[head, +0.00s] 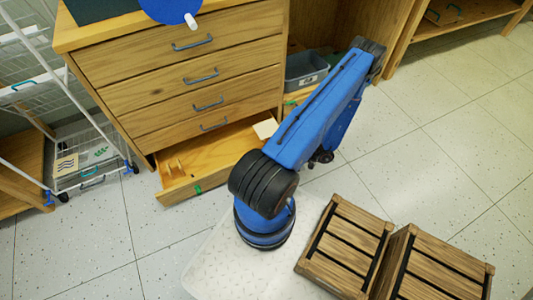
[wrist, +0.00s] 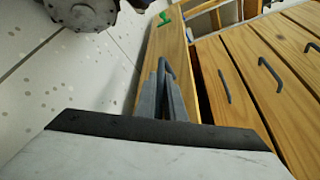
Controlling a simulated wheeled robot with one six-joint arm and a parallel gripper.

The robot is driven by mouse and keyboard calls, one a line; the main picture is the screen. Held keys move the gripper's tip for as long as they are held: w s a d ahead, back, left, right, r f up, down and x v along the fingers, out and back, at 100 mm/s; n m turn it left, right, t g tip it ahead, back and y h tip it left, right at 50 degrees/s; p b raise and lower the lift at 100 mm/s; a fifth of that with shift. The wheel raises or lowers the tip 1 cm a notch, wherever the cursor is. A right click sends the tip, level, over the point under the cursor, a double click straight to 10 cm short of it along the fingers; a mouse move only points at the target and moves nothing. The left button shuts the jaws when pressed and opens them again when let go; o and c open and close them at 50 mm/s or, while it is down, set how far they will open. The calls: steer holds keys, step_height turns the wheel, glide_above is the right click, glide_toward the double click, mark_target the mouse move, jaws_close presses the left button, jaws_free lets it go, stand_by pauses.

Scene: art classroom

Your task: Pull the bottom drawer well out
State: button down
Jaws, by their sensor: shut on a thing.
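The wooden bottom drawer (head: 215,158) stands pulled out from the chest, its inside showing in the head view. A green piece (head: 197,189) is on its front, and it also shows in the wrist view (wrist: 164,17). In the wrist view, my gripper (wrist: 168,88) is shut on the grey handle (wrist: 165,66) of the drawer front (wrist: 154,65). In the head view, my arm hides the gripper, the handle and the right end of the drawer. A pale block (head: 265,128) and small wooden pegs (head: 178,165) are in the drawer.
The upper drawers (head: 185,87) of the chest are shut. Two wooden crates (head: 345,245) (head: 435,268) are at the lower right, by my base. A white wire rack (head: 90,165) stands at the left. Tiled floor before the drawer's left end is clear.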

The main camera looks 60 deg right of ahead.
steer(key=s+a, duration=0.3)
steer(key=s, duration=0.2)
steer(key=shift+s+a, duration=0.2)
steer(key=shift+s, duration=0.2)
steer(key=c, duration=1.8)
jaws_free()
steer(key=shift+c, duration=0.2)
steer(key=v, duration=1.7)
steer(key=shift+s+d+r, duration=0.15)
steer(key=shift+d, duration=0.05)
